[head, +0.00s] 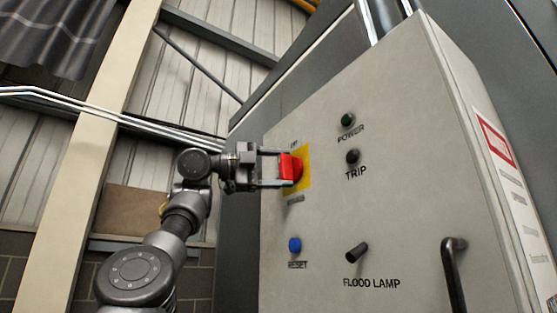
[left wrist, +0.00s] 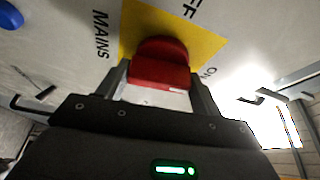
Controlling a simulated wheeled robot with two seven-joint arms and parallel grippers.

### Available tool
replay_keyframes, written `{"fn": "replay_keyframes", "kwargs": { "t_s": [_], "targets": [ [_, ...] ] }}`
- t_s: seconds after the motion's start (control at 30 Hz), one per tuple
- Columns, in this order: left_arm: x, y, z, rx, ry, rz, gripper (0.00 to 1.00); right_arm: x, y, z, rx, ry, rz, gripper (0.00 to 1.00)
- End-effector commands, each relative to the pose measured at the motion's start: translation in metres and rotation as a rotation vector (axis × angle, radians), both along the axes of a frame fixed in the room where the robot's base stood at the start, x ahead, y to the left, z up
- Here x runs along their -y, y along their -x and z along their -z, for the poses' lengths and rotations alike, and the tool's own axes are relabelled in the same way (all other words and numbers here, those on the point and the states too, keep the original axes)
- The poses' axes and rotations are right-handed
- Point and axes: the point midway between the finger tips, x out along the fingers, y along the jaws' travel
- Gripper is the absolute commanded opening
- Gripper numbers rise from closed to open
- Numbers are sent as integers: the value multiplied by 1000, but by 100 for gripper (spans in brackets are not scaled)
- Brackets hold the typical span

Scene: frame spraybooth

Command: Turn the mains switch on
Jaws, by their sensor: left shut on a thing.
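The mains switch is a red knob (head: 289,167) on a yellow plate (head: 304,170) at the left of a grey cabinet front. My left gripper (head: 283,168) comes in from the left and is shut on the red knob, one finger above it and one below. In the left wrist view the red knob (left wrist: 160,65) sits between the two fingers, in front of the yellow plate (left wrist: 205,42). "MAINS", part of "OFF" and "ON" can be read around the plate there. The knob's exact turn is hard to tell. My right gripper is not in view.
A beige post (head: 85,150) stands at the left.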

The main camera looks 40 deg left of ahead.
Motion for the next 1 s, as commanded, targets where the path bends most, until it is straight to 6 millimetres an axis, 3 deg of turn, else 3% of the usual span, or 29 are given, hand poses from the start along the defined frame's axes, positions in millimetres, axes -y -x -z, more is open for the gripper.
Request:
{"fn": "replay_keyframes", "kwargs": {
  "t_s": [0.3,0.87,0.9,1.0],
  "targets": [
    [0,0,-1,34,-121,-1,43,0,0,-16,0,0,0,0],
    [0,-1,1,42,-149,-2,43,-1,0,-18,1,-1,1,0],
    [0,-1,1,42,-149,-2,68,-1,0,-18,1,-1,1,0],
    [0,-1,1,42,-148,-1,81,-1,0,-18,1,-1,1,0]
  ]
}}
